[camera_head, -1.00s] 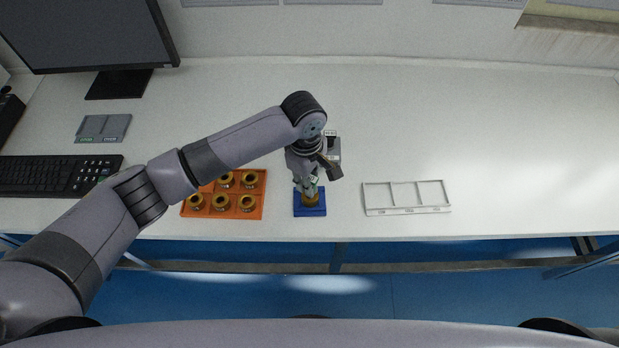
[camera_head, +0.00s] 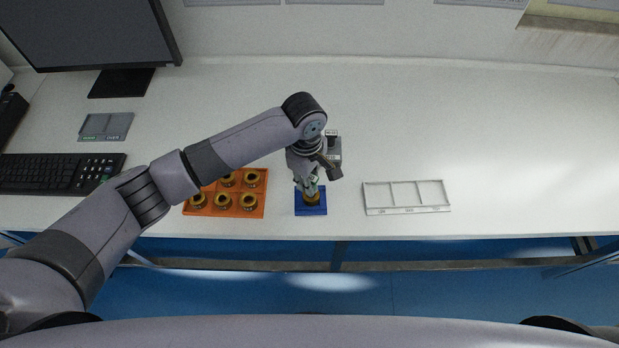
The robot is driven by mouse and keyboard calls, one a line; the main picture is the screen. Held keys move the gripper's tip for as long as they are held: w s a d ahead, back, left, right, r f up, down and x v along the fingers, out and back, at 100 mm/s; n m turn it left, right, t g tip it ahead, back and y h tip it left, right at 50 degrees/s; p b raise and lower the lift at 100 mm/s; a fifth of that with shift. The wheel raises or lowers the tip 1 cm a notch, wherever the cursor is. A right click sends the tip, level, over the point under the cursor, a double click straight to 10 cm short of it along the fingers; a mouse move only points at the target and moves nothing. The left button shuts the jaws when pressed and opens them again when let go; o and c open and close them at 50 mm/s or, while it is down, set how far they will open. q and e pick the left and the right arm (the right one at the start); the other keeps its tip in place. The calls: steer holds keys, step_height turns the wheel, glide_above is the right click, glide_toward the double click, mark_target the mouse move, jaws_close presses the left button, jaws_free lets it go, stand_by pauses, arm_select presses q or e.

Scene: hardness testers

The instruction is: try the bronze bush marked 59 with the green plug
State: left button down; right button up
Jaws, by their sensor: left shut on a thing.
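A bronze bush (camera_head: 311,201) sits on the blue block (camera_head: 311,211) near the table's front edge. Its mark cannot be read from here. My left gripper (camera_head: 311,187) points down directly above this bush. It is shut on a small, partly hidden thing with a green tint, which looks like the green plug (camera_head: 314,181). The plug's lower end is at the bush, but I cannot tell whether it is inside the bore or just above it. My right gripper is not in view.
An orange tray (camera_head: 262,181) with several bronze bushes stands left of the blue block. A white three-compartment tray (camera_head: 407,211) stands empty to the right. A grey stand (camera_head: 333,147) is behind the gripper. A grey tray (camera_head: 106,126), keyboard (camera_head: 50,174) and monitor (camera_head: 90,30) are at left.

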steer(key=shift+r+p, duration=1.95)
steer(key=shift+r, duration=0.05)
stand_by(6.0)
